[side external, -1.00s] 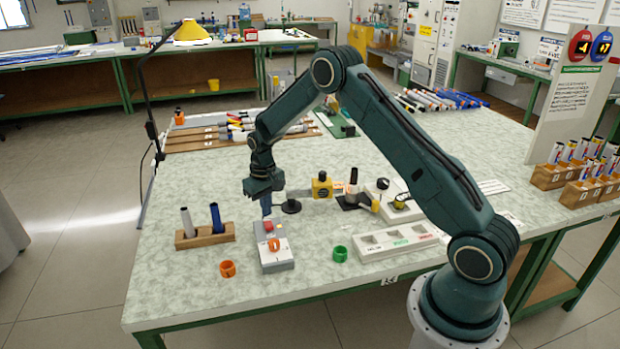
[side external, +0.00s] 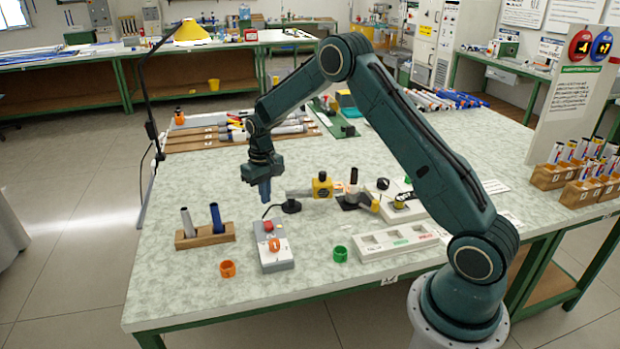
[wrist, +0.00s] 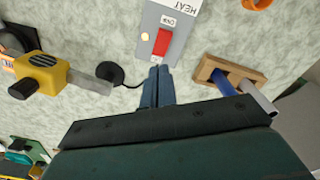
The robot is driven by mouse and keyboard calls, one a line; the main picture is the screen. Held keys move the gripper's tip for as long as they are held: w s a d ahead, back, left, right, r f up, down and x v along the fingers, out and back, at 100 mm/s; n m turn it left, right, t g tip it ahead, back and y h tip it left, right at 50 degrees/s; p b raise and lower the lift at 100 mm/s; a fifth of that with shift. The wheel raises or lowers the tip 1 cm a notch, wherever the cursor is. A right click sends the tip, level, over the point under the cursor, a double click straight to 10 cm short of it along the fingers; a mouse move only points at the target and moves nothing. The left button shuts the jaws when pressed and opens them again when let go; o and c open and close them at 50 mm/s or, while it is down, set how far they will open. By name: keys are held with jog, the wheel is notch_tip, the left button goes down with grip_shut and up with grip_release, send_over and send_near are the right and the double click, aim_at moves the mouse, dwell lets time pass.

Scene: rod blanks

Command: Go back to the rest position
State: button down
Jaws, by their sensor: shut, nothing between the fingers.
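My gripper (side external: 265,193) is in the air above the table, behind the grey switch box (side external: 272,252) in the side view. Its fingers are together and hold nothing. In the wrist view the shut fingers (wrist: 158,88) point toward the switch box (wrist: 157,22), which has a red rocker (wrist: 163,42) and a small lit lamp (wrist: 145,37). The fingertips overlap the near end of the box in that picture, but the side view shows them raised and apart from it.
A wooden block (side external: 207,236) holding a white rod and a blue rod stands left of the box. An orange ring (side external: 227,268) and a green ring (side external: 340,254) lie in front. A yellow-headed device (side external: 322,186) and a white tray (side external: 400,240) are to the right.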

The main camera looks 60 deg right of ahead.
jog(key=s+a+r+t, duration=0.1)
jog(key=s+a+r, duration=0.25)
jog(key=r, duration=0.35)
jog(key=s+a+r+n+t, duration=0.1)
jog(key=s+a+r, duration=0.1)
jog(key=s+r, duration=0.4)
jog(key=s+a+r+t, duration=0.1)
jog(key=s+a+r, duration=0.2)
jog(key=r, duration=0.5)
jog(key=s+a+r+n+t, duration=0.1)
jog(key=s+a, duration=0.1)
jog(key=s, duration=0.8)
jog(key=s+a+r+n+t, duration=0.1)
jog(key=s+a+r, duration=0.1)
jog(key=s, duration=0.9)
jog(key=shift+s+a+t, duration=0.3)
jog(key=shift+a, duration=0.45)
